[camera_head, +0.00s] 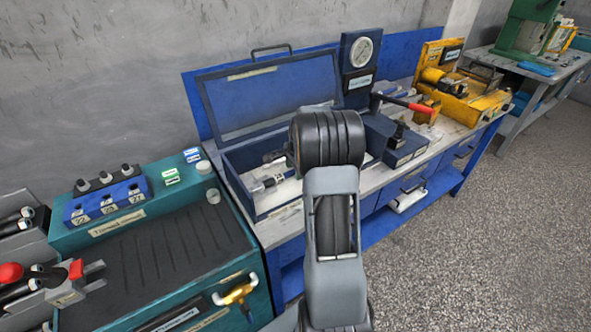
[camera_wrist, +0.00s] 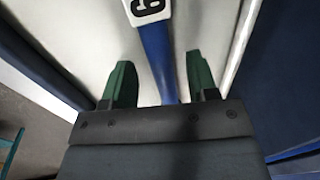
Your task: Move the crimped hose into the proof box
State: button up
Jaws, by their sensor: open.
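The proof box is the blue box with its lid (camera_head: 272,92) raised, standing on the bench. Its pale inside and a silver fitting (camera_head: 268,181) show left of my arm; I cannot tell whether the fitting belongs to the hose. In the wrist view, a blue hose (camera_wrist: 157,52) with a white numbered tag (camera_wrist: 149,9) lies over the pale floor, between the box's blue walls (camera_wrist: 284,75). My gripper (camera_wrist: 160,78) is open, with one green finger on each side of the hose, apart from it.
A teal machine (camera_head: 165,250) with a ribbed top stands at the left, carrying a blue block (camera_head: 107,201). A pressure gauge (camera_head: 361,51) and a red-handled lever (camera_head: 407,103) stand right of the box. A yellow machine (camera_head: 462,95) is farther right. Open floor lies at the right.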

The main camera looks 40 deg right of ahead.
notch_tip(320, 180, up, 13)
jog(key=s, duration=0.2)
jog(key=shift+s, duration=0.2)
jog(key=shift+a+f, duration=0.1)
dwell(0.4)
jog(key=s+a+r+n+p, duration=0.2)
jog(key=s+a+n+p, duration=0.1)
jog(key=s+a+n, duration=0.6)
jog(key=s+a+r+n+t+p, duration=0.1)
jog(key=s+a+r+n+p, duration=0.1)
jog(key=s+a+n, duration=0.7)
jog(key=a+r, duration=0.1)
jog(key=a, duration=0.5)
jog(key=shift+a+n+p, duration=0.35)
jog(key=shift+n+p, duration=0.05)
jog(key=shift+s, duration=0.1)
jog(key=shift+c, duration=0.2)
